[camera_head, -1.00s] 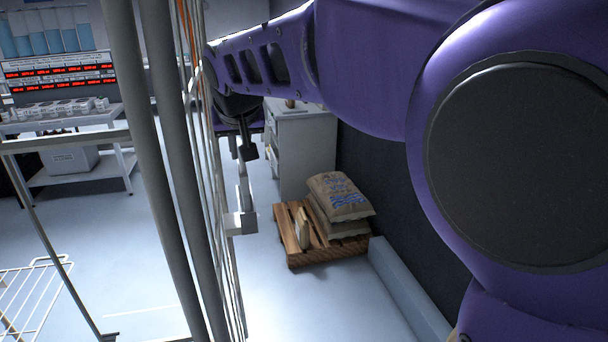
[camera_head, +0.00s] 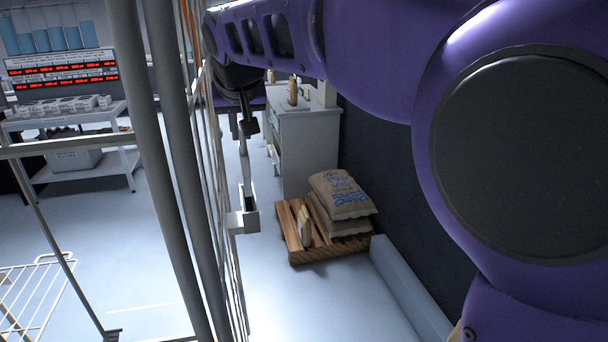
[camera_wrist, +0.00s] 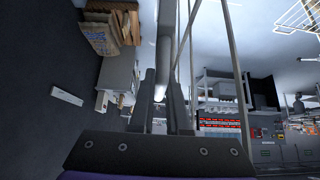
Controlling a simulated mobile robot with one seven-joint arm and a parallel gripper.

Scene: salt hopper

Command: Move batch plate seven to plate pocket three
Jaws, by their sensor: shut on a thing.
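My gripper (camera_head: 247,148) is beside the barred metal frame in the head view. It is shut on a pale upright bar (camera_head: 247,188) with a square block at its lower end, which looks like a handle on the frame. In the wrist view the fingers of my gripper (camera_wrist: 161,84) stand on both sides of this pale bar (camera_wrist: 163,55). I cannot pick out batch plate seven or plate pocket three by any label.
The barred frame (camera_head: 203,150) and thick grey posts (camera_head: 165,130) stand close on the left. Sacks (camera_head: 340,195) lie on a wooden pallet (camera_head: 330,255) by the dark wall. A grey cabinet (camera_head: 310,150) stands behind. A white table (camera_head: 128,158) is far left. Open floor lies between.

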